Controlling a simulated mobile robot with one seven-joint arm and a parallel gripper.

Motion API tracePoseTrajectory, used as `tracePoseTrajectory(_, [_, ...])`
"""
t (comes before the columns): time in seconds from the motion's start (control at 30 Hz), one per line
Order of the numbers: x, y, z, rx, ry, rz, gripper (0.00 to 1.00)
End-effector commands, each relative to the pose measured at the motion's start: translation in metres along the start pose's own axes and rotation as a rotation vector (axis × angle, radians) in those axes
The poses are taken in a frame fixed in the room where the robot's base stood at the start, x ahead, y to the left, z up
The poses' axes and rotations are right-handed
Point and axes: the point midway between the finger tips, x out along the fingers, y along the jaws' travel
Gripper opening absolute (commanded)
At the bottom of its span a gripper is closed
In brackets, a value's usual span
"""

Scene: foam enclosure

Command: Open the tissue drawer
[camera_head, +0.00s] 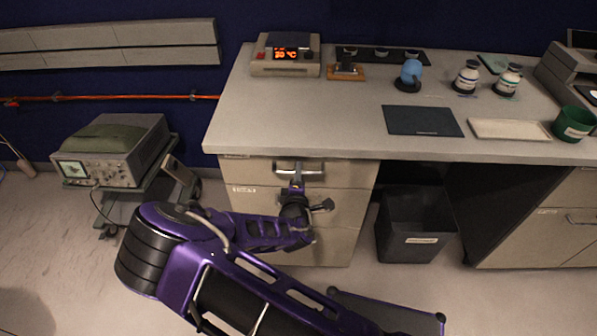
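A beige drawer unit stands under the left end of the bench. Its top drawer (345,173) has a silver bar handle (313,168) and looks closed, its front flush with the unit. A small label (243,189) shows at the left near the seam below it; I cannot read it. My gripper (296,183) is just below the middle of the handle, at or touching it. My wrist hides part of the lower drawer fronts (345,205). Whether the fingers are open or shut on the handle is too small to tell.
A grey waste bin (415,225) stands right of the drawers. An oscilloscope cart (110,150) stands at the left. The bench top (350,110) holds a temperature-display box (285,55), bottles (466,78) and a green cup (573,124). Floor left of the drawers is partly clear.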

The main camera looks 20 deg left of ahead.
Motion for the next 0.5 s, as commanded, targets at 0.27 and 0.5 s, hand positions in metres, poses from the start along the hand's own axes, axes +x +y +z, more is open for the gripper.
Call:
tracePoseTrajectory(0.27, [0.0079,0.0000,-0.0001,-0.001,0.001,0.000,0.26])
tracePoseTrajectory(0.5, [0.0076,0.0000,-0.0001,-0.001,0.001,0.000,0.05])
